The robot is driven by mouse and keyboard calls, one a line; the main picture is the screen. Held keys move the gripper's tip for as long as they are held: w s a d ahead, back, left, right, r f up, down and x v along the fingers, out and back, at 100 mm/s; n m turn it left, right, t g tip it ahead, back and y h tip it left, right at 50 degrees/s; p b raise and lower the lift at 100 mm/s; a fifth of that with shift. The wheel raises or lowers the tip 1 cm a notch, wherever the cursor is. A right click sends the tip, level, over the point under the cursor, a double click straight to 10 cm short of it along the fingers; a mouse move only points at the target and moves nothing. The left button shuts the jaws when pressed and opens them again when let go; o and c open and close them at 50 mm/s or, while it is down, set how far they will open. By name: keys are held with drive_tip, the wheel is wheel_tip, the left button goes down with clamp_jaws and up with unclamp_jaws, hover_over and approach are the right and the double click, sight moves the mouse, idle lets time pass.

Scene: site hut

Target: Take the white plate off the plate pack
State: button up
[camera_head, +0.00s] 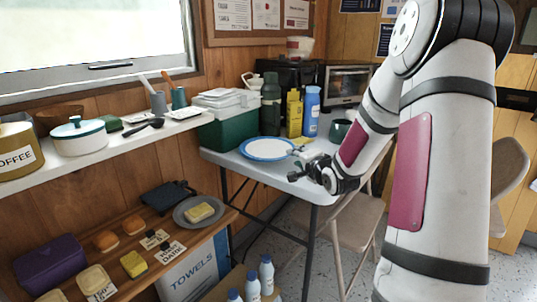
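A round white plate (267,148) lies flat on the grey folding table, near its left front edge. Blue shows around its edge; I cannot tell whether this is its own rim or something under it. No separate plate pack can be made out with certainty. My gripper (297,172) is just right of and in front of the plate, above the table's front part. It is dark and small in this view, and its finger gap is unclear. No plate is seen in it.
A green mug (340,130) is right. A folding chair (350,222) stands by the table.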

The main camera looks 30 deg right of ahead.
drive_tip(key=shift+b+x, duration=1.15)
drive_tip(key=shift+x, duration=2)
drive_tip(key=shift+r, duration=0.15)
clamp_jaws()
